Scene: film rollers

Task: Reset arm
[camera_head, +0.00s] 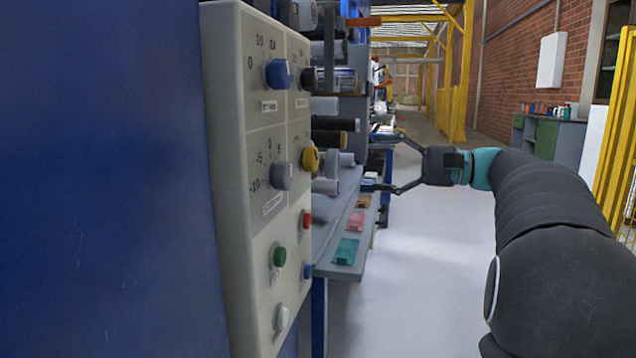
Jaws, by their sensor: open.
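My gripper (385,163) is at the middle of the camera_head view, pointing left toward the machine. Its two dark fingers are spread apart and nothing is seen between them. My dark arm (555,225) reaches in from the lower right, with a teal ring at the wrist. The gripper appears beyond the control panel (225,120) and beside the far end of the machine's shelf. Its exact distance from the shelf and rollers cannot be told.
The beige panel carries a blue knob (279,73), a yellow knob (310,159) and several buttons. Several rollers (330,140) stick out behind it. A grey shelf (328,250) holds coloured pads. Open pale floor (435,255) lies right of the shelf. A yellow fence (618,110) stands far right.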

